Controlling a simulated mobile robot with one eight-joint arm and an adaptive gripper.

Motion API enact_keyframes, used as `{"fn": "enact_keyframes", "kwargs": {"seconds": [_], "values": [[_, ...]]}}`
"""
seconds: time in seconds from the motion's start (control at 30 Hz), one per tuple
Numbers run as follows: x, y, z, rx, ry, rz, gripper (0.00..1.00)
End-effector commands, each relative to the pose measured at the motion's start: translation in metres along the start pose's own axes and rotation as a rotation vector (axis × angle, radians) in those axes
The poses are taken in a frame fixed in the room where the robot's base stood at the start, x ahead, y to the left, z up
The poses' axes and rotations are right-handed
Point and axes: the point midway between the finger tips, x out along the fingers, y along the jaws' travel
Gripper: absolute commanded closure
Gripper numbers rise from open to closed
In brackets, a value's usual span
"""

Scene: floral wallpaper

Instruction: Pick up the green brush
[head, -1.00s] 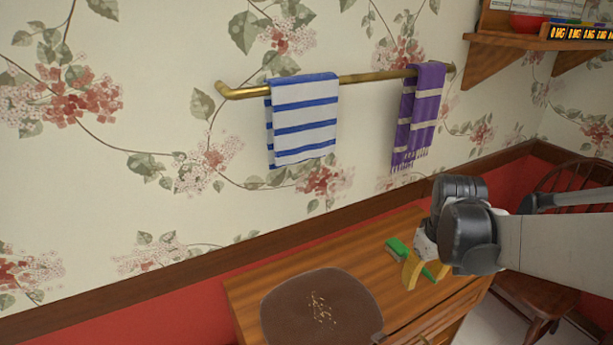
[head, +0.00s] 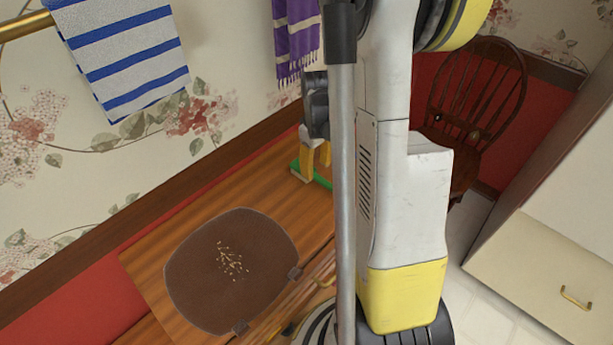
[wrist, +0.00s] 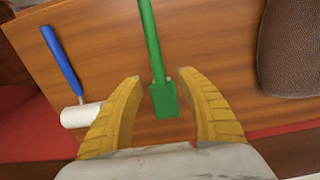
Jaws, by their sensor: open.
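The green brush lies on the wooden table; in the wrist view the green brush (wrist: 165,98) has its wide end between my fingers and its thin handle running up past the top edge. My gripper (wrist: 162,78) is open, one yellow finger on each side of it, with no clear contact on either side. In the head view my gripper (head: 315,157) points down at the table's far right part. Only bits of the green brush (head: 322,181) show there, beside the fingers. My own arm hides much of that area. The height of my fingertips above the table is hard to tell.
A blue-handled tool with a white roller-like end (wrist: 82,115) lies left of the brush in the wrist view. Towels (head: 120,55) hang on the wall. A dark chair (head: 480,95) stands at right.

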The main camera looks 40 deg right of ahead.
Motion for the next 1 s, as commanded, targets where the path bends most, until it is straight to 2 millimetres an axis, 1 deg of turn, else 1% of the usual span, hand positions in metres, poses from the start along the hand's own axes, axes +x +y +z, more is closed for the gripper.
{"fn": "enact_keyframes", "kwargs": {"seconds": [0.03,0.1,0.2,0.3,0.47,0.57,0.6,0.63,1.0], "values": [[0.012,0.000,-0.001,0.000,0.000,0.000,0.54],[0.025,0.001,-0.003,0.000,0.000,0.000,0.54],[0.039,0.001,-0.002,0.000,0.000,0.000,0.54],[0.043,0.000,-0.002,0.000,0.000,0.000,0.54],[0.041,0.000,-0.002,0.000,0.000,0.000,0.54],[0.041,0.000,-0.002,0.000,0.000,0.000,0.83],[0.041,0.000,-0.002,0.000,0.000,0.000,0.95],[0.041,0.000,-0.002,0.000,0.000,0.000,1.00],[0.041,0.000,-0.002,0.000,0.000,0.000,1.00]]}}
